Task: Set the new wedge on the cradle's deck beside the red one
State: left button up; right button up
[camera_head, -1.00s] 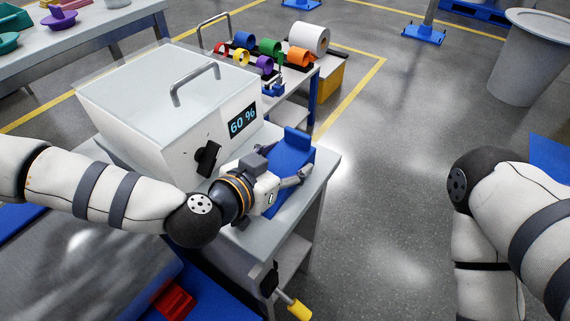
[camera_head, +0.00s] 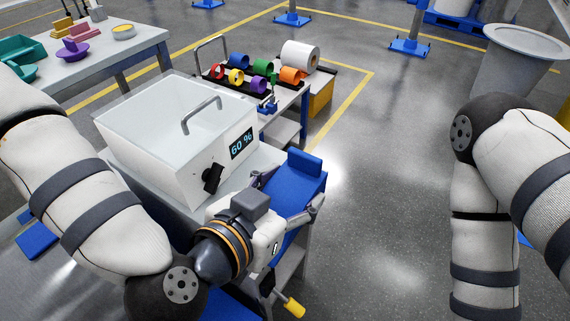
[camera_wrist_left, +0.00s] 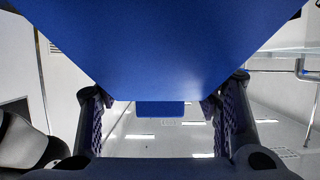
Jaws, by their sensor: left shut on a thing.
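The new wedge is a blue block with a raised stop at its far end (camera_head: 304,182). My left gripper (camera_head: 292,212) is shut on it, near the front right of the bench with the white box. In the left wrist view the wedge (camera_wrist_left: 160,50) fills the upper middle between the two fingers (camera_wrist_left: 165,122). It covers the bench's front right corner in the head view and looks raised above the top; the gap is hard to judge. The red wedge and the cradle's deck cannot be made out now. My right gripper is out of view.
A white box (camera_head: 150,150) with a handle and a "60 %" display stands on the bench left of the wedge. Behind it, a rack of coloured rolls (camera_head: 236,76) stands on another table. A yellow-handled part (camera_head: 293,307) juts out below. Open floor lies to the right.

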pick_arm(q)
jog(key=shift+a+f, duration=0.1)
jog(key=shift+a, duration=0.05)
jog(key=a+m+g+h, duration=0.3)
jog(key=a+m, duration=0.1)
jog(key=a, duration=1.4)
jog(key=shift+w+a+h, duration=0.2)
jog(key=shift+a+h, duration=0.1)
jog(key=shift+a, duration=0.1)
jog(key=shift+s, duration=0.1)
